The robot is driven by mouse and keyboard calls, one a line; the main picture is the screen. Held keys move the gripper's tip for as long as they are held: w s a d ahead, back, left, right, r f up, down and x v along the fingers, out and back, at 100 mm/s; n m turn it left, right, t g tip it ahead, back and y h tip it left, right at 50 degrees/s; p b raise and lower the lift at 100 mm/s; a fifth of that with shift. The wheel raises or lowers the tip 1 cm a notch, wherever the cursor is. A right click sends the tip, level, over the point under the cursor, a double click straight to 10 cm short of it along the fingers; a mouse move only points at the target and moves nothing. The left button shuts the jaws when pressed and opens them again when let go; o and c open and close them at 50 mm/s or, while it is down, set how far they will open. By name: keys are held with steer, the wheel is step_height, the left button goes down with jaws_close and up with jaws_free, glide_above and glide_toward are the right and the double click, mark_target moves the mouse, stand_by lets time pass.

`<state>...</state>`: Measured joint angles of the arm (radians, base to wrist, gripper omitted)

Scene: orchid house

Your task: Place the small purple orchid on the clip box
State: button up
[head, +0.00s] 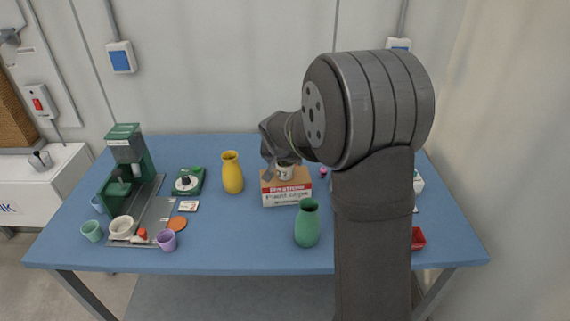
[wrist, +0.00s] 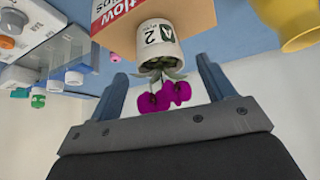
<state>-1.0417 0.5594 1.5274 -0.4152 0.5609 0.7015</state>
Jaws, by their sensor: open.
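The small purple orchid stands in a white pot marked "A 2" (wrist: 158,42), with magenta flowers (wrist: 168,95) and dark green leaves. The pot (head: 285,171) appears to rest on top of the clip box (head: 287,190), a brown carton with a red and white printed label. The box also shows in the wrist view (wrist: 190,14). My gripper (wrist: 163,78) is open, one finger on each side of the plant, with gaps between fingers and pot. In the head view my gripper (head: 270,160) is at the pot's left and partly hides the plant.
A yellow vase (head: 232,173) stands left of the box and a green vase (head: 307,224) in front of it. A red tray (head: 418,239) is at the right. My arm hides much of the table's right.

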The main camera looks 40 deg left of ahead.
mark_target(285, 164)
steer(key=v, duration=0.7)
steer(key=shift+d+r, duration=0.15)
steer(key=shift+r, duration=0.15)
steer(key=shift+s, duration=0.1)
steer(key=x, duration=1.2)
steer(key=shift+f, duration=0.15)
steer(key=shift+r, duration=1.25)
steer(key=shift+f, duration=0.15)
